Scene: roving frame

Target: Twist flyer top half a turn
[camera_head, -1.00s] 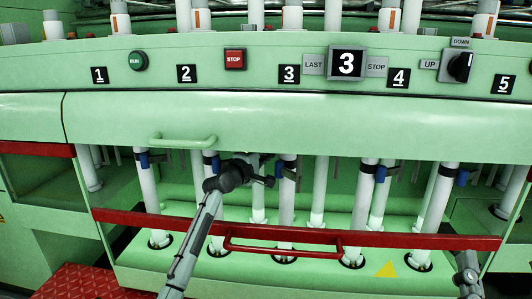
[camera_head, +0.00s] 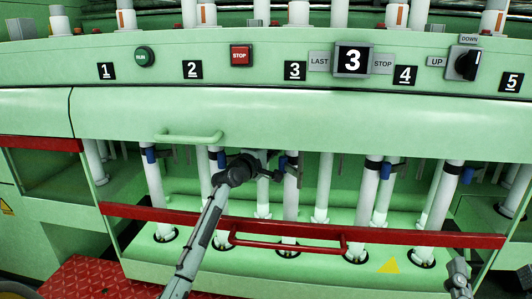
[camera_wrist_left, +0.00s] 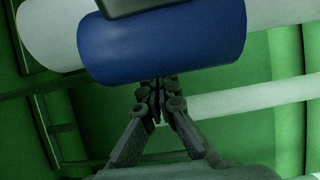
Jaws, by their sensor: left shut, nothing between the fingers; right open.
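White flyer tubes stand in a row under the green machine beam, several with dark bands and blue collars. My left arm reaches in at the middle, and its gripper (camera_head: 277,175) is beside a tube with a blue collar (camera_head: 292,163). In the left wrist view, the large blue collar (camera_wrist_left: 165,42) sits around a white tube. The left fingertips (camera_wrist_left: 158,92) are shut and empty at its lower edge; I cannot tell whether they touch it. My right gripper (camera_head: 458,267) is open and empty at the lower right, away from the tubes.
A red rail (camera_head: 130,210) with a red handle (camera_head: 290,246) crosses in front of the tubes. A green handle (camera_head: 188,138) is on the beam above. The panel has a red stop button (camera_head: 241,55) and a black knob (camera_head: 466,64). A red floor plate (camera_head: 90,280) lies lower left.

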